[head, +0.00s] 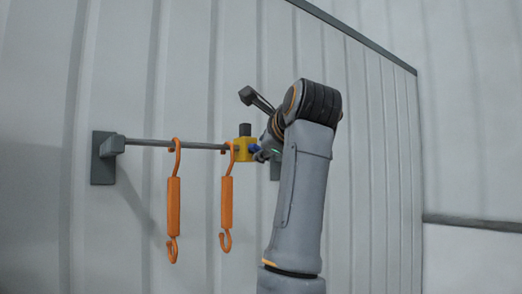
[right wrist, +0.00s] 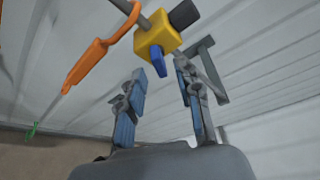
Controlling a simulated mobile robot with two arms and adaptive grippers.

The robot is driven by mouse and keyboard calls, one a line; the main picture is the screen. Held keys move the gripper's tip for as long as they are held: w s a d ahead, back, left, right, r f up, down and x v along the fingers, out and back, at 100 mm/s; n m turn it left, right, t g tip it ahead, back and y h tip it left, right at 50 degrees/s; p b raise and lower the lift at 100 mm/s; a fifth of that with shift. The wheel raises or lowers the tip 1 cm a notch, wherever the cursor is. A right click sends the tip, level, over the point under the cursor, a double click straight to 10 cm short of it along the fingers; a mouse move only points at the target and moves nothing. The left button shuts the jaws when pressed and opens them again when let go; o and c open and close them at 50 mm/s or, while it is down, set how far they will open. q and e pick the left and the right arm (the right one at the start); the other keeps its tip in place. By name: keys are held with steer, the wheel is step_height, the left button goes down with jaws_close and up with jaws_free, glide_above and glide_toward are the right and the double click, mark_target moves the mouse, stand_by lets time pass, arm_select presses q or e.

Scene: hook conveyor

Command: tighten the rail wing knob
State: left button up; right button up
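A yellow block (head: 243,152) sits on the grey rail (head: 150,142), with a dark cylinder on top. The blue wing knob (head: 255,148) sticks out of the block on the side facing my right gripper. It also shows in the right wrist view (right wrist: 158,62), below the yellow block (right wrist: 158,36). My right gripper (right wrist: 161,72) is open, one finger to each side of the knob's line. The knob's end lies near the level of the fingertips; I see no contact. In the head view my wrist partly hides the gripper. My left gripper is in neither view.
Two orange hooks hang from the rail left of the block, one farther left (head: 173,205) and one close by (head: 227,200). A dark wall bracket (head: 103,158) holds the rail's left end. The corrugated wall (head: 370,130) stands close behind.

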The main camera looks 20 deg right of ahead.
steer(key=s+r, duration=0.1)
steer(key=s, duration=0.8)
steer(key=shift+r, duration=0.25)
steer(key=shift+s, duration=0.1)
